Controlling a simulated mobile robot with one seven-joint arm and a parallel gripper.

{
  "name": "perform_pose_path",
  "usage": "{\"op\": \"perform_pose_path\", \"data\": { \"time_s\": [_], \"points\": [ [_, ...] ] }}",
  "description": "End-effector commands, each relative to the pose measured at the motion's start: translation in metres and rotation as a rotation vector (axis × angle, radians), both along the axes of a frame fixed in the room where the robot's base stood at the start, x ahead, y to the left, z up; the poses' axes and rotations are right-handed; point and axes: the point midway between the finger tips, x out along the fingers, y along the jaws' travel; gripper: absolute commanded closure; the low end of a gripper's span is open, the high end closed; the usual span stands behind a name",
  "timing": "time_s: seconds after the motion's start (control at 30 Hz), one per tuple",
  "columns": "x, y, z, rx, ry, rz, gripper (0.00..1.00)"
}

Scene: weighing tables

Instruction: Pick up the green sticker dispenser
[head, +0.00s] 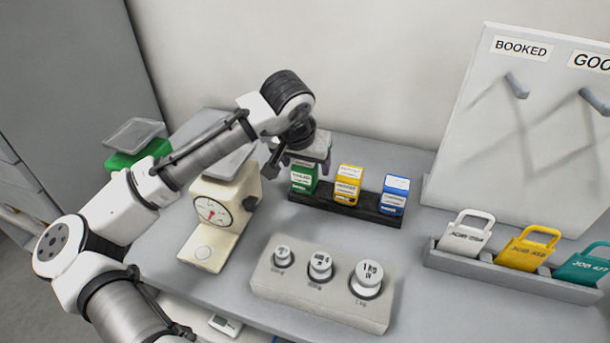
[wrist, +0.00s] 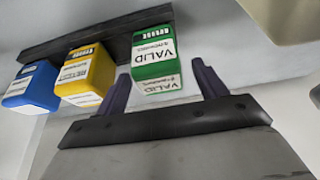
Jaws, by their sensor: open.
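The green sticker dispenser (head: 304,177) stands at the left end of a black rack (head: 336,208) on the grey table. It has a white label and also shows in the wrist view (wrist: 154,58), where the label reads "VALID". My gripper (head: 300,170) is just above and around the dispenser's top in the head view. In the wrist view my gripper (wrist: 163,85) is open, with one finger on each side of the dispenser's near end. Gaps show between it and the fingers, so it is not clamped.
A yellow dispenser (head: 347,185) and a blue dispenser (head: 394,195) stand to the right in the same rack. A cream dial scale (head: 217,217) stands close on the left. A block with weights (head: 320,290) is in front. A peg board (head: 530,130) and tag holder (head: 510,271) are at right.

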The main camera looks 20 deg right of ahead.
Motion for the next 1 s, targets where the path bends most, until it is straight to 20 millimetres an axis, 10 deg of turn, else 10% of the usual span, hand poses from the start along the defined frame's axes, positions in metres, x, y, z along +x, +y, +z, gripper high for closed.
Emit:
{"op": "perform_pose_path", "data": {
  "time_s": [0.4, 0.8, 1.0],
  "points": [
    [0.006, -0.004, -0.019, 0.000, 0.000, 0.001, 0.29],
    [0.006, -0.004, -0.018, -0.001, -0.001, 0.001, 0.80],
    [0.006, -0.004, -0.018, -0.001, -0.001, 0.001, 0.82]
  ]
}}
